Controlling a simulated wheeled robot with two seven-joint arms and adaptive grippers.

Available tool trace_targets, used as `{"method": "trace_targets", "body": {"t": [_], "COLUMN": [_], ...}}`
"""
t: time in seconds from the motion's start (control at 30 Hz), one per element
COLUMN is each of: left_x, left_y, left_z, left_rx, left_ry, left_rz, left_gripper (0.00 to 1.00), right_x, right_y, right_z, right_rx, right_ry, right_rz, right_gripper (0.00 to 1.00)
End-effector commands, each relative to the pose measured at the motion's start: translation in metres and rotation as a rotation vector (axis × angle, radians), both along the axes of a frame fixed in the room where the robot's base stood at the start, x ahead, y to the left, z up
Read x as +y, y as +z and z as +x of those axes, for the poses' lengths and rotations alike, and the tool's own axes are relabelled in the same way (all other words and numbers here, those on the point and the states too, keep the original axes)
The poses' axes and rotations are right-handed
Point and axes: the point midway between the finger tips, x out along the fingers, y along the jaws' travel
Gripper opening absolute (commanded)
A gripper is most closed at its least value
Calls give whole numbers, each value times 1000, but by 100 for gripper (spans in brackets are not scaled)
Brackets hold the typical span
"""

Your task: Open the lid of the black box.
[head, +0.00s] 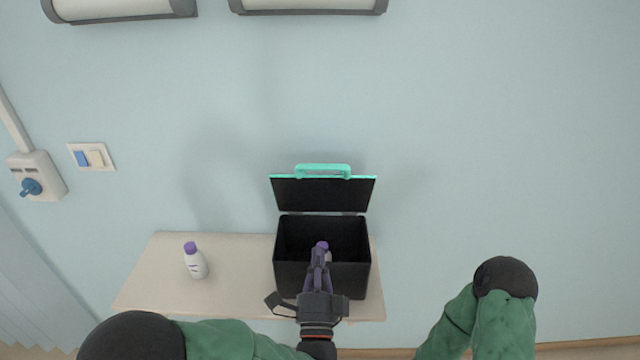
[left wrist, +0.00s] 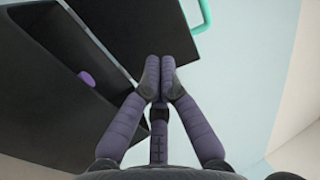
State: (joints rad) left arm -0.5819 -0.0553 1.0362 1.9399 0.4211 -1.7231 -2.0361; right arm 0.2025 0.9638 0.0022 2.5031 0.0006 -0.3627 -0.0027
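The black box (head: 289,240) stands on the right part of the table against the wall. Its lid (head: 323,195) is swung up and leans back, with a teal edge and teal handle (head: 322,168); the inside shows. My left gripper (head: 319,255) is in front of and over the box opening, pointing toward the lid. In the left wrist view its fingers (left wrist: 159,78) are together with nothing seen between them, and the lid (left wrist: 120,25) shows behind the tips; I cannot tell whether they touch it. My right gripper is out of view.
A purple-capped object (left wrist: 86,79) is inside the box, partly hidden by my left gripper in the head view. A white bottle with a purple cap (head: 196,263) stands on the table (head: 150,285) left of the box. The table between them is clear.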

Motion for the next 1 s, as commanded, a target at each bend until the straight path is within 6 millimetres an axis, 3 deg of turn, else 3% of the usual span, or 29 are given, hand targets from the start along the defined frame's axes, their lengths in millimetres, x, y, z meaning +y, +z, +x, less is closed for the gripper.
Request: {"method": "trace_targets", "body": {"t": [0.27, 0.8, 1.0], "left_x": [0, 0, 0], "left_y": [8, 42, 50], "left_z": [13, 102, 122], "left_rx": [-9, -8, -6], "left_ry": [7, 4, 5], "left_rz": [3, 3, 4], "left_gripper": [0, 0, 0], "right_x": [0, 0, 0], "right_y": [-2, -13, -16], "right_z": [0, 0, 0], "right_rx": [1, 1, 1], "right_ry": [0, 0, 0], "right_rz": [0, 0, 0], "right_gripper": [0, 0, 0]}}
